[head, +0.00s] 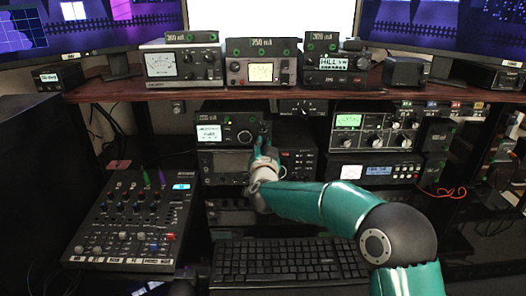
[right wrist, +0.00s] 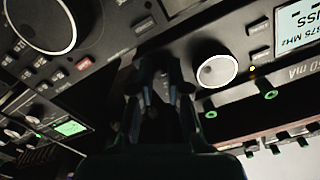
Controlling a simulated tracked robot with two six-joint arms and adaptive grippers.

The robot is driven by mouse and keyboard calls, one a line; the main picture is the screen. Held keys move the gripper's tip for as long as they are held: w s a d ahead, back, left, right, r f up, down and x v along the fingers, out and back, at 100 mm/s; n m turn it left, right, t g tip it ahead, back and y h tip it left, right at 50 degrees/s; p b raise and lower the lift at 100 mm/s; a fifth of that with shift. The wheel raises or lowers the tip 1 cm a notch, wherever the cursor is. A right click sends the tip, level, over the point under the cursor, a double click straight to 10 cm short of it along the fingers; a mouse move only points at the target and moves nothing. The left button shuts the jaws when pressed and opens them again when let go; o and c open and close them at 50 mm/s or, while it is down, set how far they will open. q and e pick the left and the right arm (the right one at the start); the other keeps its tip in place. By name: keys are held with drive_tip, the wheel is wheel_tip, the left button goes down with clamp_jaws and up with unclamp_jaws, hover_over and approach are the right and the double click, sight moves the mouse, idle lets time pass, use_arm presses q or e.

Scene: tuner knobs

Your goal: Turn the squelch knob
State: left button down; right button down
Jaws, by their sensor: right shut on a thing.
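My right gripper (head: 263,148) is at the right end of this radio's front. In the right wrist view my right gripper (right wrist: 160,80) points at the panel, with its fingers closed in beside the white-faced round knob (right wrist: 217,71). It is shut on a small knob, taken to be the squelch knob, which the fingers mostly hide. No squelch label is readable. My left gripper is not in view.
Below is another radio (head: 226,166), with a large dial (right wrist: 40,22) near my fingers. A mixer (head: 130,222) stands at left and a keyboard (head: 290,262) in front. More radio gear (head: 374,130) stands at right. The shelf edge (head: 130,92) runs overhead.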

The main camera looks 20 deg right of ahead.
drive_tip(key=c, duration=1.4)
unclamp_jaws()
drive_tip(key=shift+s, duration=0.1)
drive_tip(key=v, duration=1.1)
drive_tip(key=shift+s+a, duration=0.1)
drive_tip(key=shift+s, duration=0.25)
